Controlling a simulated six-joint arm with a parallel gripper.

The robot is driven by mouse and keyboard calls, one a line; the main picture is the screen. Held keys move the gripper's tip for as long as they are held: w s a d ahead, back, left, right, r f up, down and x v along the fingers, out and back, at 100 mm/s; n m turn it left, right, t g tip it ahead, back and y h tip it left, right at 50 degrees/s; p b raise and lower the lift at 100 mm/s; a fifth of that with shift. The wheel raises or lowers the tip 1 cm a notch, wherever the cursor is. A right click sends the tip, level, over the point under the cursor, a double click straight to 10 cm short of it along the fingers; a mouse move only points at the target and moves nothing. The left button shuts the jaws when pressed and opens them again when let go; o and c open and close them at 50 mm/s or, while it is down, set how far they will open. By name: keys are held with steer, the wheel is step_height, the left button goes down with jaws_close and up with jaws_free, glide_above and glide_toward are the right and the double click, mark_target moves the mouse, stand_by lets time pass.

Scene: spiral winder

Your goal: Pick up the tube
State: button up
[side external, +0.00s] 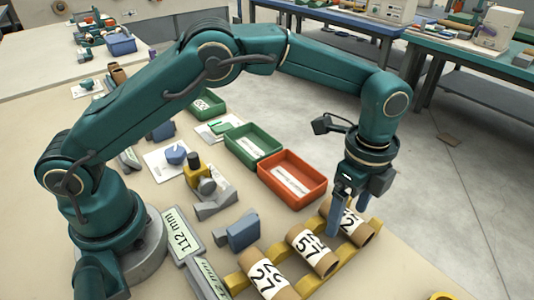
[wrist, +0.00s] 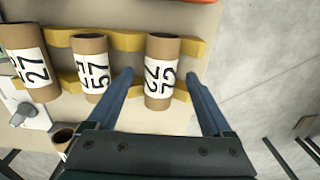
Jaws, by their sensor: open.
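Three brown cardboard tubes with white number labels lie side by side across a yellow rack (wrist: 122,41). In the side view they are the left tube (side external: 268,281), marked 27, the middle tube (side external: 312,248), marked 57, and the right tube (side external: 357,230), partly hidden by a finger. My gripper (side external: 335,220) is at the right tube. In the wrist view my gripper (wrist: 158,78) is open, with one blue finger on each side of the right tube (wrist: 162,55). Gaps show between the fingers and that tube. Its label digits are hard to read.
A red bin (side external: 292,180) and a green bin (side external: 253,145) stand behind the rack. A blue block (side external: 240,232) and grey fixtures are left of it. Another brown tube end (wrist: 63,136) shows at the wrist view's lower left. The table edge is close on the right.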

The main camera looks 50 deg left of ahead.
steer(key=shift+f, duration=0.75)
jaws_close()
steer(key=shift+r, duration=0.15)
